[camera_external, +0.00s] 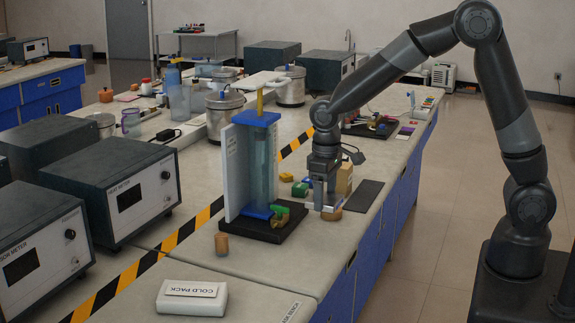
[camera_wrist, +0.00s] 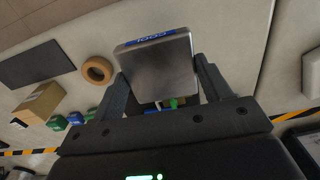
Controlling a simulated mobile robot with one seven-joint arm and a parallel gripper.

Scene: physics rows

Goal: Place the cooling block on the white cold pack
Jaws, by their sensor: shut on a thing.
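My gripper (camera_wrist: 162,80) is shut on the cooling block (camera_wrist: 160,62), a grey metal block with a blue "COOL" label on its far edge, between the two fingers in the wrist view. In the external view my gripper (camera_external: 325,198) hangs over the bench, just right of the clear blue-topped column; the block is hard to make out there. The white cold pack (camera_external: 192,298), labelled "COLD PACK", lies flat at the bench's near end, to the lower left of my gripper. A white object (camera_wrist: 312,73) cut off at the wrist view's right edge may be the pack.
The tall column (camera_external: 262,165) with a white panel stands on a black base between gripper and pack. A small brown cylinder (camera_external: 221,244) stands behind the pack. A tan ring (camera_wrist: 97,70), a cardboard box (camera_wrist: 40,103) and a dark mat (camera_external: 363,196) lie nearby. Grey meters (camera_external: 125,190) line the left.

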